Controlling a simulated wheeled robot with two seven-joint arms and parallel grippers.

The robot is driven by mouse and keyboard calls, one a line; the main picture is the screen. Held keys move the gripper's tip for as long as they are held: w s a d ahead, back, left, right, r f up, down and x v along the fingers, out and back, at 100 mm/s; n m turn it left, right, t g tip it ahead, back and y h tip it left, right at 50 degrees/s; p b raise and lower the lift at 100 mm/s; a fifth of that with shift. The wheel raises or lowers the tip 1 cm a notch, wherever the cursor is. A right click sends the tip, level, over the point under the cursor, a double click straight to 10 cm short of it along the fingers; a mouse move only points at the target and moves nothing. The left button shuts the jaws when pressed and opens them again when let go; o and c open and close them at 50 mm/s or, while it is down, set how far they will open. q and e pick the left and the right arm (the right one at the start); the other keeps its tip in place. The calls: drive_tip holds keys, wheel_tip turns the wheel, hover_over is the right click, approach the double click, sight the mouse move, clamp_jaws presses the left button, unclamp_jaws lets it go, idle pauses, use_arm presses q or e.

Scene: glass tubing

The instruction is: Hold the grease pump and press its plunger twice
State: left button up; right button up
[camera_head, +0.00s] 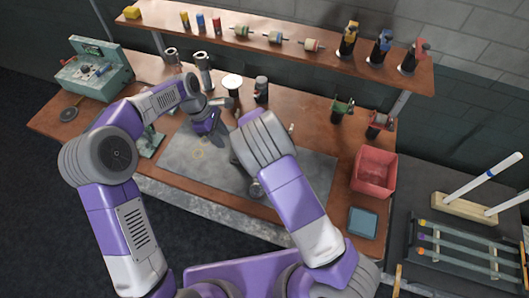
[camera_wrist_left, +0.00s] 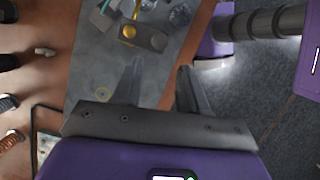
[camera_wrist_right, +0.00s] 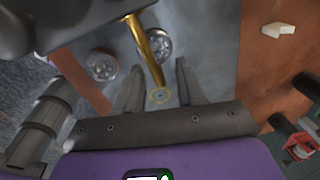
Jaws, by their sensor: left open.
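A dark grey body (camera_wrist_left: 145,38) with a brass-coloured part (camera_wrist_left: 128,30) is on the grey mat (camera_head: 180,158), beyond my left fingers in the left wrist view. In the right wrist view a brass rod (camera_wrist_right: 147,48) slants down toward my right fingers. I take these for the grease pump, but cannot be sure; its plunger is not clear. My left gripper (camera_wrist_left: 160,70) is open and empty above the mat; its wrist is seen in the head view. My right gripper (camera_wrist_right: 160,68) looks open, and its arm hides much of that area in the head view.
A dark jar (camera_head: 261,90), a white dish (camera_head: 232,82) and grey cylinders stand at the back of the bench. A red bin (camera_head: 374,172) and blue tray (camera_head: 363,221) are at the right. A shelf runs behind. The mat's left part is fairly clear.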

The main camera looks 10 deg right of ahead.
drive_tip(key=shift+c, duration=0.2)
clamp_jaws()
use_arm(q)
drive_tip(key=shift+c, duration=0.4)
drive_tip(key=shift+c, duration=1.3)
drive_tip(key=m, duration=0.2)
drive_tip(key=shift+s+d+m+y, duration=0.15)
drive_tip(key=shift+d+m+y, duration=0.15)
drive_tip(key=shift+d, duration=0.1)
clamp_jaws()
drive_tip(key=shift+s+d+f+m+t+y, duration=0.25)
drive_tip(key=shift+d+f+m+y, duration=0.3)
drive_tip(key=shift+f+m, duration=1)
drive_tip(key=shift+s+d+f+m+t+y, duration=0.2)
drive_tip(key=shift+d+f+m+y, duration=0.4)
drive_tip(key=shift+m, duration=1.7)
drive_tip(key=shift+s+d+f+m+t+y, duration=0.2)
drive_tip(key=shift+d+f+m+y, duration=0.25)
drive_tip(key=shift+f+m, duration=1.15)
